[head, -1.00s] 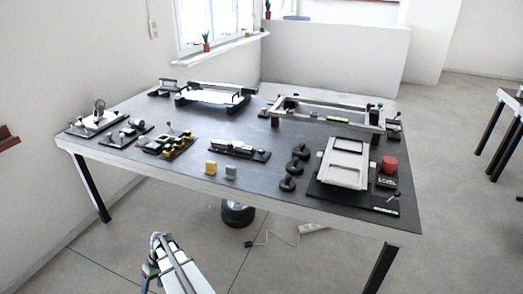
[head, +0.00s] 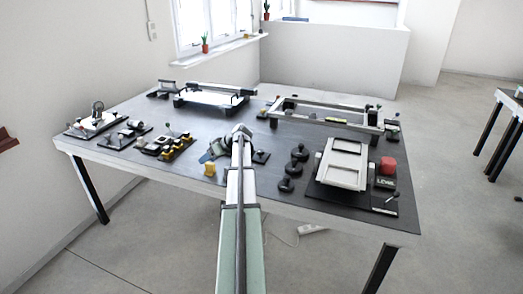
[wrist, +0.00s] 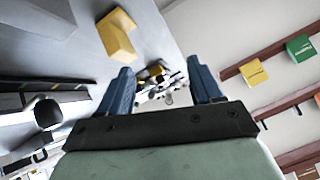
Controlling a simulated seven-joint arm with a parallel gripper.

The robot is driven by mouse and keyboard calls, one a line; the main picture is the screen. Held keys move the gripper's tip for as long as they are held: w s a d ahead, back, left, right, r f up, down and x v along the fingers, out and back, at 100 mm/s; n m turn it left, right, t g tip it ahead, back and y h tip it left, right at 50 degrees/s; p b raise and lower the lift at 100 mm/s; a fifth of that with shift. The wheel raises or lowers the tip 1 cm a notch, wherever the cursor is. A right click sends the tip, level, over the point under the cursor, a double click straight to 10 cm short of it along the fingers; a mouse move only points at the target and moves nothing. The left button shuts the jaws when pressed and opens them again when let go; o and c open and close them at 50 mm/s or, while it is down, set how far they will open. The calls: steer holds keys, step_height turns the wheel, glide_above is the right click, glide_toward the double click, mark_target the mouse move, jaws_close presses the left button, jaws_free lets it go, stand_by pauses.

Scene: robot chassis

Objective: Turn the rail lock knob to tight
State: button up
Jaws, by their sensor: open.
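My gripper (head: 212,151) is over the front middle of the dark table, open and empty. In the wrist view my gripper (wrist: 163,80) has its two blue fingers spread apart. A grey rail frame (head: 325,117) stands at the back right of the table, with small dark knobs at its ends, such as one at the right (head: 377,115). I cannot tell which knob is the rail lock knob or how it is turned. My gripper is left of this frame and nearer the front. Small devices show blurred between the fingers in the wrist view.
A yellow block (head: 210,169) is just below my gripper and also shows in the wrist view (wrist: 118,35). Several black knobs (head: 293,170) and a white panel (head: 342,163) with a red button (head: 388,166) are at right. Yellow-fronted blocks (head: 177,148) stand at left.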

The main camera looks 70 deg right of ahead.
steer(key=s+d+r+g+h, duration=0.15)
steer(key=s+d+r, duration=0.25)
steer(key=s+d, duration=0.55)
steer(key=g+h, duration=0.1)
steer(key=g, duration=0.3)
glide_toward(261, 151)
steer(key=x, duration=0.8)
steer(key=shift+w+d+f, duration=0.1)
steer(key=shift+w+f, duration=0.1)
steer(key=shift+f, duration=0.05)
steer(key=shift+c, duration=0.2)
steer(key=c, duration=1)
